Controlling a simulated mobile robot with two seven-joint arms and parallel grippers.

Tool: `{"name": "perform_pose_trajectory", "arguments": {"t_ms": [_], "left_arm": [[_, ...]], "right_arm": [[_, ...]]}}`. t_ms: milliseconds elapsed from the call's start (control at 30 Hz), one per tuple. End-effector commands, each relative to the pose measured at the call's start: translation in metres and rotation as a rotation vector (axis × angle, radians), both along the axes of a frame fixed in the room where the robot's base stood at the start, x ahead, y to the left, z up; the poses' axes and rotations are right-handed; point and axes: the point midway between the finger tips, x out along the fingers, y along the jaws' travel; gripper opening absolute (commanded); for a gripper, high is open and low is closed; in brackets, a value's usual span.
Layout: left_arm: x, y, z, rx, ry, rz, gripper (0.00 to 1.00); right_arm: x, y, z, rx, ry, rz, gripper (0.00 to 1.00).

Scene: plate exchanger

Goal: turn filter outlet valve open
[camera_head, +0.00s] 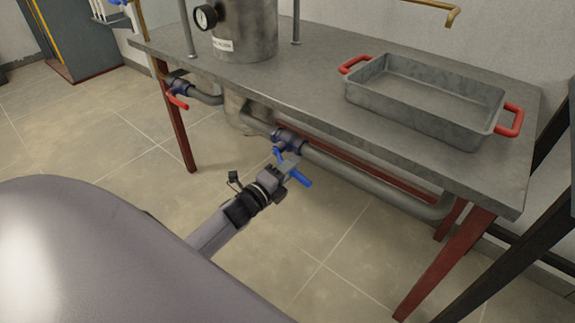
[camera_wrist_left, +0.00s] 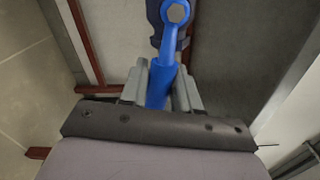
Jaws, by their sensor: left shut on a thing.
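A blue valve handle (camera_head: 302,178) sits on a dark blue valve body (camera_head: 289,138) in the grey pipe below the table's front edge. In the left wrist view the blue handle (camera_wrist_left: 168,62) runs from its hub bolt at the top down between my fingers. My left gripper (camera_head: 286,168) is at this handle in the head view; in the left wrist view my left gripper (camera_wrist_left: 160,88) has its grey fingers shut on the handle, one on each side. My right gripper is not in view.
A second valve with a red handle (camera_head: 177,101) is on the pipe to the left. A metal table (camera_head: 310,95) carries a steel vessel with a gauge (camera_head: 244,30) and a grey tray with red handles (camera_head: 425,108). Red table legs (camera_head: 445,262) stand at right. The floor in front is clear.

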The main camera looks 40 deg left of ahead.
Motion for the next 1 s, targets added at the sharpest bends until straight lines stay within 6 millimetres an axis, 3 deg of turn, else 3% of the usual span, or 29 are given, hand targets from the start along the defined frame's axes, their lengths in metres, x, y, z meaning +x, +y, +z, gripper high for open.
{"name": "perform_pose_trajectory", "arguments": {"t_ms": [400, 967, 1000], "left_arm": [[0.0, -0.003, 0.015, -0.207, 0.011, -0.005, 0.0], [0.0, -0.003, 0.016, -0.238, 0.013, -0.004, 0.0], [0.0, -0.003, 0.016, -0.238, 0.012, -0.004, 0.38]], "right_arm": [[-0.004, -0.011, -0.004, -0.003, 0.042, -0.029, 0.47], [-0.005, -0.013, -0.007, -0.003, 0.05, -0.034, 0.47], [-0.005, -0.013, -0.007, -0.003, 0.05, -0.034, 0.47]]}}
